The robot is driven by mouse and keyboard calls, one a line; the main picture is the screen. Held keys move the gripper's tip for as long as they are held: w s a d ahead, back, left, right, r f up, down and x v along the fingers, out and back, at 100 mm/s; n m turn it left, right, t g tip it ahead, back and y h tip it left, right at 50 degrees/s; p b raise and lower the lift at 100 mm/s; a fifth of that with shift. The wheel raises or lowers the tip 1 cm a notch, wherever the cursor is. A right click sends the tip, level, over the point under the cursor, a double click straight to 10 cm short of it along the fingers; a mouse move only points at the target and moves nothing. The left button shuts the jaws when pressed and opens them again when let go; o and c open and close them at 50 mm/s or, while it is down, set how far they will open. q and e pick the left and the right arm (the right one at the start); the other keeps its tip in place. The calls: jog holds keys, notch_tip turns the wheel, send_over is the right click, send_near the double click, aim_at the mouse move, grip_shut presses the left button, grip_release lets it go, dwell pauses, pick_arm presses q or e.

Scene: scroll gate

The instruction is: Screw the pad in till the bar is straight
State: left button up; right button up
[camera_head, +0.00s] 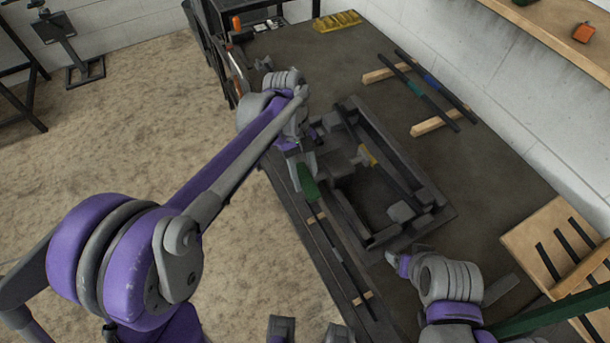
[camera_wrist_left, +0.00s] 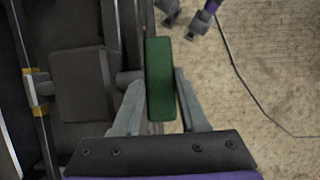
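A dark press frame (camera_head: 352,222) lies on the bench. A thin dark bar with yellow marks (camera_wrist_left: 38,92) runs along its inside; the yellow part also shows in the head view (camera_head: 368,155). A small grey pad (camera_wrist_left: 45,87) meets or nearly meets the bar there. A dark block (camera_wrist_left: 82,80) and a shaft (camera_wrist_left: 130,77) lie between pad and green handle (camera_wrist_left: 161,80). My left gripper (camera_wrist_left: 161,85) has a finger against each side of this handle (camera_head: 308,182). I cannot tell whether the bar is bent. My right gripper (camera_head: 394,262) is by the frame's near right corner; its fingers are unclear.
Two dark rods (camera_head: 428,90) rest on wooden strips at the back. A yellow tray (camera_head: 336,21) sits at the far end. A wooden rack (camera_head: 545,228) stands at the right. Another thin rod (camera_head: 335,252) lies along the bench's left edge.

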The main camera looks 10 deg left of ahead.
pick_arm(q)
grip_shut()
jog(key=shift+r+t+y, duration=0.1)
jog(key=shift+t+y, duration=0.2)
jog(key=shift+t, duration=0.1)
pick_arm(e)
jog(key=shift+r, duration=0.15)
pick_arm(q)
jog(key=shift+s+d+t+y+p, duration=0.1)
jog(key=shift+t+y+p, duration=0.1)
jog(key=shift+t+y, duration=0.3)
jog(key=shift+s+d+t+y+p, duration=0.15)
jog(key=shift+t+y, duration=0.15)
jog(key=shift+t, duration=0.3)
pick_arm(e)
jog(key=shift+w+r, duration=0.15)
jog(key=shift+r, duration=0.15)
pick_arm(q)
jog(key=shift+t+y, duration=0.9)
jog(key=shift+t, duration=0.4)
jog(key=o, duration=0.7)
grip_release()
